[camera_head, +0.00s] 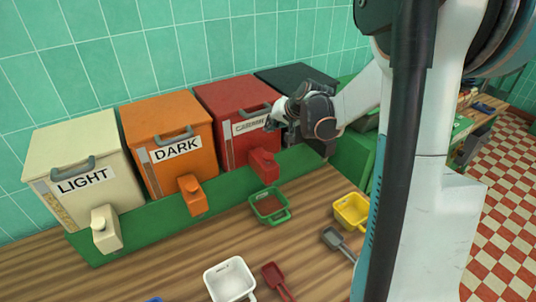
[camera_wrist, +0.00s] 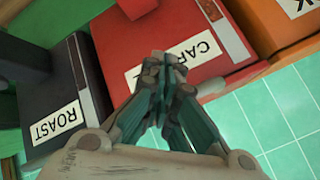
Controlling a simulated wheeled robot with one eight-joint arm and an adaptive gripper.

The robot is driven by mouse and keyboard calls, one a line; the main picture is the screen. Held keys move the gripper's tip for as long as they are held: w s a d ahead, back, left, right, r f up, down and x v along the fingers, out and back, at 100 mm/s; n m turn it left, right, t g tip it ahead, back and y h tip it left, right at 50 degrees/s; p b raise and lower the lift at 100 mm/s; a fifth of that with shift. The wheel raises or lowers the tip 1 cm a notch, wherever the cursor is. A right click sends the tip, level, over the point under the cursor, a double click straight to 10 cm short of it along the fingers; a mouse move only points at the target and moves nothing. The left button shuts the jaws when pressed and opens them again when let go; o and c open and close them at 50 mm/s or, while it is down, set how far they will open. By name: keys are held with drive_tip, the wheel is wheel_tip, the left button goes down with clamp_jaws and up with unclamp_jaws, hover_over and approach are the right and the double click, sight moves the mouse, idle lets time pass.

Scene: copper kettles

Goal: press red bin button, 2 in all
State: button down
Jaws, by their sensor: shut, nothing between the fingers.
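The red bin (camera_head: 226,96) stands against the tiled wall, with a label that begins "CAR" in the wrist view (camera_wrist: 118,66). Its red button block (camera_head: 263,165) sticks out below the label on the green ledge; a red block at the top edge of the wrist view (camera_wrist: 137,8) looks like the same one. My gripper (camera_head: 272,124) is shut and empty, in front of the right part of the red bin's label and above the button block. In the wrist view my fingertips (camera_wrist: 168,62) lie over the label. I cannot tell whether they touch the bin.
The orange DARK bin (camera_head: 160,118) and cream LIGHT bin (camera_head: 78,150) stand to the left, each with a button block. The black ROAST bin (camera_wrist: 50,85) is beside the red one. Scoops and a green container (camera_head: 268,207) lie on the wooden counter (camera_head: 165,255).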

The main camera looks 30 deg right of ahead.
sight(270, 155)
drive_tip(key=shift+f, duration=0.1)
wheel_tip(270, 155, down, 9)
drive_tip(key=b, duration=0.6)
idle(1.4)
drive_tip(key=shift+f+b, duration=0.25)
drive_tip(key=shift+b, duration=0.25)
drive_tip(key=shift+f+b, duration=0.75)
drive_tip(key=shift+f, duration=0.1)
idle(1.0)
drive_tip(key=shift+r, duration=0.1)
drive_tip(key=shift+r+p, duration=0.85)
drive_tip(key=shift+r, duration=0.35)
drive_tip(key=shift+r+p, duration=1.55)
drive_tip(key=shift+r, duration=0.95)
